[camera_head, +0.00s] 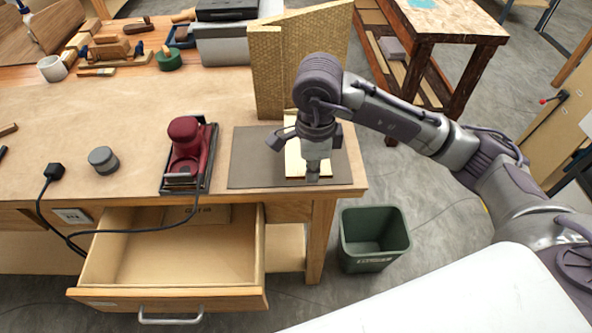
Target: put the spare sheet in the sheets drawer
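A small pale wood-coloured sheet (294,168) lies on the dark grey mat (251,160) at the bench's front right corner. My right gripper (312,173) points down over the sheet and hides its middle. Its fingertips are near the sheet's front part, but I cannot tell whether they touch it or how far they are apart. The drawer (105,297) under the bench is pulled out, and its visible floor is bare. Some flat pale pieces show at its back. My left gripper is not in view.
A red sander (186,150) stands left of the mat, its black cord hanging across the open drawer. A tall tan honeycomb-patterned bent panel (268,75) stands behind the mat. A green bin (372,240) is on the floor right of the drawer. A grey puck (103,160) lies farther left.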

